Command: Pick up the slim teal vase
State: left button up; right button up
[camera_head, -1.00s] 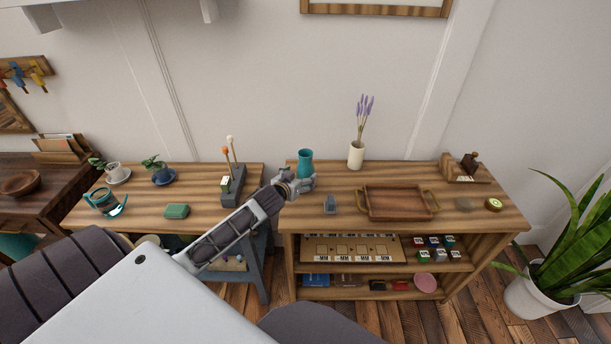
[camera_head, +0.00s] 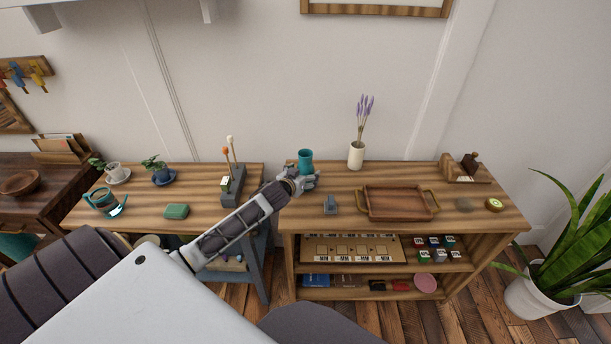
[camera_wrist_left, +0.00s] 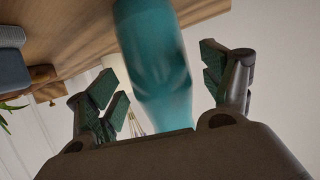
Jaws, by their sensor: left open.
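The slim teal vase (camera_head: 305,160) stands upright near the back left of the right-hand shelf unit's wooden top. My left gripper (camera_head: 306,180) is right in front of it in the head view and covers its lower part. In the left wrist view the vase (camera_wrist_left: 155,60) reaches between the two open fingers of my left gripper (camera_wrist_left: 165,90), with space visible on both sides. It looks blurred there. My right gripper does not show.
A cream vase with lavender (camera_head: 356,155) stands to the right. A wooden tray (camera_head: 372,212) and a small grey object (camera_head: 331,204) lie nearer the front. A grey holder (camera_head: 233,187) with two sticks stands left on the adjoining table.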

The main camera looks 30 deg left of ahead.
pick_arm(q)
jog(key=shift+w+a+f, duration=0.1)
jog(key=shift+w+f, duration=0.15)
jog(key=shift+w, duration=0.35)
jog(key=shift+w+f, duration=0.2)
jog(key=shift+w, duration=0.2)
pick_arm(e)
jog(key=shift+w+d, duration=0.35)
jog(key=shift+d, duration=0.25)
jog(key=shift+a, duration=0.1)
